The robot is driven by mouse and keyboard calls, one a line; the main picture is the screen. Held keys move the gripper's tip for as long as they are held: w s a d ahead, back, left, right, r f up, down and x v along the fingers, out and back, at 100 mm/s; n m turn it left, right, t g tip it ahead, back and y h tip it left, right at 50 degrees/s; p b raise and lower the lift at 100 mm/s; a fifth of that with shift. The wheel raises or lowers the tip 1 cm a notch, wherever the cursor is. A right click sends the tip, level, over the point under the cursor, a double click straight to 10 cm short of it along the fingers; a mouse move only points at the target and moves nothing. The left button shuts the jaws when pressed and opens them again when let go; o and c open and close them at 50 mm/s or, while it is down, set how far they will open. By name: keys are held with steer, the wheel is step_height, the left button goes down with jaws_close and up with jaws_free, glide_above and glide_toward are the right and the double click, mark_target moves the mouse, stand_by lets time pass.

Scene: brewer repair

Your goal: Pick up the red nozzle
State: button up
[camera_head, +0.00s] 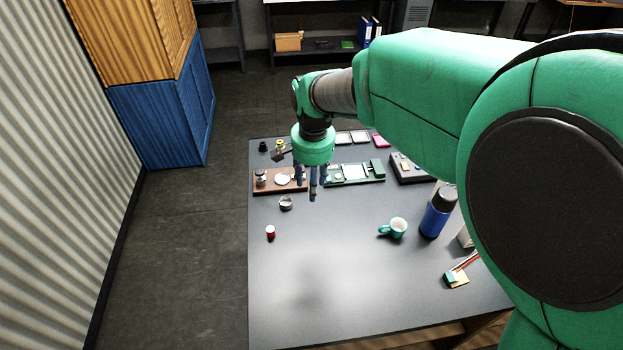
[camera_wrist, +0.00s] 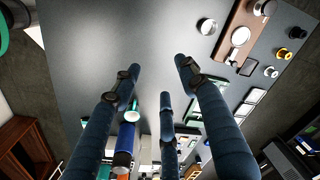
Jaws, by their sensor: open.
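A small red cylindrical piece with a pale top, which looks like the red nozzle (camera_head: 270,233), stands on the dark table's left side in the head view. I do not make it out in the wrist view. My gripper (camera_head: 313,188) points down above the table, to the right of and farther back than the red piece, apart from it. In the wrist view my gripper (camera_wrist: 160,78) has its fingers spread, with nothing between them.
A metal ring-like part (camera_head: 285,203) lies behind the red piece. Behind it are a brown board (camera_head: 265,188) with parts and a green tray (camera_head: 360,175). A teal mug (camera_head: 397,228) and blue bottle (camera_head: 436,215) stand to the right. The table's front left is clear.

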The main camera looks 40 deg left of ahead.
glide_above(270, 229)
step_height(270, 229, down, 8)
steer(key=shift+d+f+h+p, duration=0.1)
steer(key=shift+d+h+p, duration=0.15)
steer(key=shift+h+p, duration=0.1)
steer(key=shift+f, duration=0.1)
steer(key=shift+f, duration=4.2)
steer(key=shift+a+f+b, duration=0.15)
steer(key=shift+f+b, duration=0.05)
steer(key=shift+f, duration=1.1)
steer(key=shift+a+f+b, duration=0.1)
steer(key=shift+f+b, duration=0.05)
steer(key=shift+f, duration=1.15)
steer(key=shift+c, duration=0.5)
jaws_close()
